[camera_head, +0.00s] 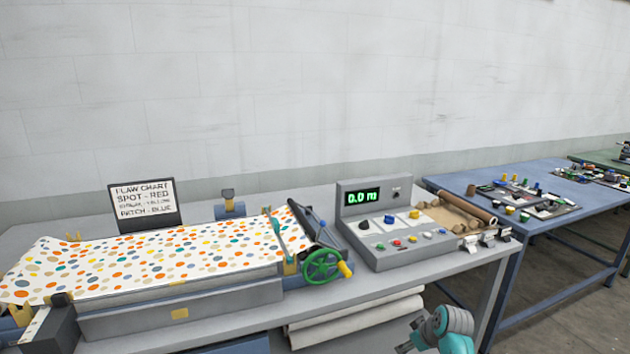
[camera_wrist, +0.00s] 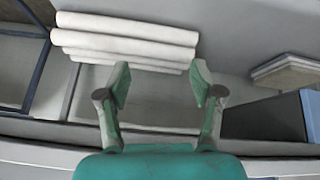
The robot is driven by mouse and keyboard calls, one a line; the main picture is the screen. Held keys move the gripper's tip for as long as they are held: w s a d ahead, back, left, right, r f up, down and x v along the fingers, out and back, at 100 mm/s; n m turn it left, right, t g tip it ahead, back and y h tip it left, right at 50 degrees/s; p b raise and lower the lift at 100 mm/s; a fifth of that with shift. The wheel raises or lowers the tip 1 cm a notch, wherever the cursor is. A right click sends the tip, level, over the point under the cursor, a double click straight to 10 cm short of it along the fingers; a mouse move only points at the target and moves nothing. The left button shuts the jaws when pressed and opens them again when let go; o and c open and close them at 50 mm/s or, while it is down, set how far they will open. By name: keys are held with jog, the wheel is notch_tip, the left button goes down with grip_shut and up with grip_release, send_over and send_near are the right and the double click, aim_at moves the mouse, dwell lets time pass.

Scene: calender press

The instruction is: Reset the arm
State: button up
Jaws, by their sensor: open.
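My gripper (camera_wrist: 160,82) is open and empty in the wrist view, its two grey-green fingers spread apart. Behind them are several white rolls (camera_wrist: 125,35) under the table. In the head view, part of my teal and grey arm shows at the bottom, right of centre, in front of the table's front edge. The fingertips cannot be made out clearly there. The calender press (camera_head: 180,300), with dotted sheet (camera_head: 140,262) and green handwheel (camera_head: 322,266), stands on the table to the left of the arm.
A grey control console (camera_head: 405,253) reading 0.0 m sits above my arm in the head view. A flaw chart (camera_head: 145,203) stands behind the press. White rolls (camera_head: 355,318) lie under the table (camera_head: 485,262). A blue table (camera_head: 560,180) with small parts is at right.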

jog(key=s+a+f+m+t, duration=0.1)
jog(key=s+a+f, duration=0.1)
jog(key=s+f, duration=0.6)
jog(key=s+a+f+m+t+h, duration=0.15)
jog(key=s+f, duration=0.25)
jog(key=s, duration=0.8)
jog(key=s+a+f+m+t+h, duration=0.1)
jog(key=s+a+f+t, duration=0.3)
jog(key=s, duration=0.8)
jog(key=s+r+m+g, duration=0.1)
jog(key=s+r, duration=0.2)
jog(key=s, duration=0.9)
jog(key=s+a+r+m+t, duration=0.1)
jog(key=s+r+m+t, duration=0.1)
jog(key=s+r, duration=1.7)
notch_tip(320, 180, up, 4)
jog(key=shift+s+a+r+t, duration=0.1)
jog(key=shift+s+a+t, duration=0.1)
jog(key=shift+s+t, duration=0.4)
